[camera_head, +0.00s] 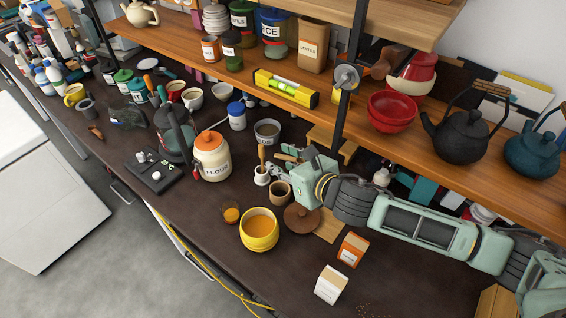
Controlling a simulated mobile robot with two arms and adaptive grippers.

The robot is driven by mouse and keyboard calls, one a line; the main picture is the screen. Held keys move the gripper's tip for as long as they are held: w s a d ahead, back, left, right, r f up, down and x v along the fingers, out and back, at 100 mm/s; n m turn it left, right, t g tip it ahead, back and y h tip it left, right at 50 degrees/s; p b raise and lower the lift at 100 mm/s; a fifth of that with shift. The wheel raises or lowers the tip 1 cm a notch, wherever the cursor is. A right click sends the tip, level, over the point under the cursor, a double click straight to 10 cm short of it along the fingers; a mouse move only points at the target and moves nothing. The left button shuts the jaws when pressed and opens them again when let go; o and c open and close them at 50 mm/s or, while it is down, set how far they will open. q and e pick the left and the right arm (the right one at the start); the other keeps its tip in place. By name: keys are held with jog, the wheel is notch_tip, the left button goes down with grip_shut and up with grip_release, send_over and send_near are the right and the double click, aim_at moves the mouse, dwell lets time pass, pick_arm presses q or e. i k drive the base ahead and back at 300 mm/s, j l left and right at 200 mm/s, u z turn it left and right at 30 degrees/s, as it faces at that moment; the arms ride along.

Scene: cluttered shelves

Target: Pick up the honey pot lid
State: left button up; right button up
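A yellow ribbed pot (259,240) with orange contents stands uncovered near the front of the dark counter; it looks like the honey pot. A round brown lid with a small knob (301,218) lies on the counter just right of it and appears to be its lid. My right gripper (277,166) comes in from the right, above and behind the lid. Its fingers point left, near a small white pot and a brown cup, and look spread and empty. It is apart from the lid. My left gripper is not in view.
The flour jar (212,158) and a kitchen scale (156,175) stand to the left. The small white pot (262,176) and brown cup (280,193) are close to my gripper. Two cartons (352,250) (330,286) stand front right. A wooden shelf (232,72) overhangs the back.

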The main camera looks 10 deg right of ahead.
aim_at(299, 219)
jog(key=k+j, duration=0.25)
jog(key=j, duration=0.15)
jog(key=k+j, duration=0.55)
jog(key=j, duration=0.25)
jog(key=k+j, duration=0.25)
jog(key=j, duration=0.15)
